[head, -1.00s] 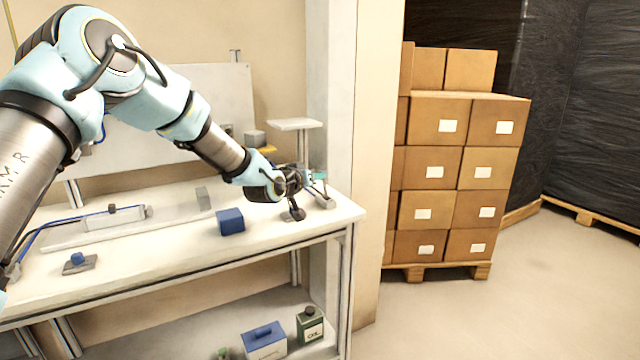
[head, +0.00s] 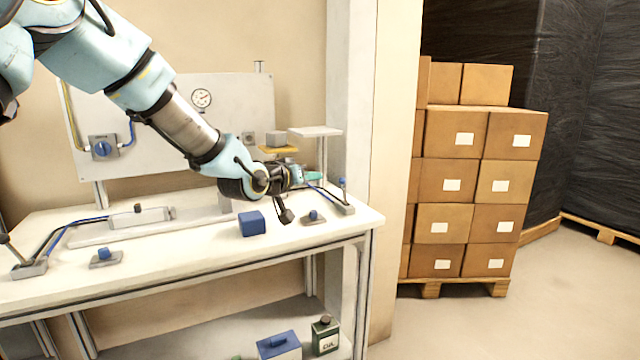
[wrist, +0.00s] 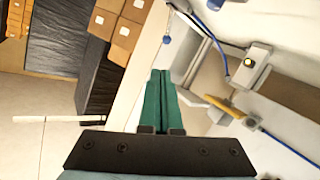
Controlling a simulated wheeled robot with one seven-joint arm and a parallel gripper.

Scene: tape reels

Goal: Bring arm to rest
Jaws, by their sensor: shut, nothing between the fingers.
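My gripper (wrist: 160,100) is shut and empty; its two green fingers lie together in the wrist view. In the head view my gripper (head: 312,176) is above the right end of the white workbench (head: 190,253), partly hidden by my own wrist. My arm reaches in from the upper left, slanting down to the right. The fingers appear clear of the bench top.
A white raised plate (head: 315,131) and a yellow platform (head: 278,149) stand behind my gripper. Stacked cartons (head: 453,180) stand on a pallet at right.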

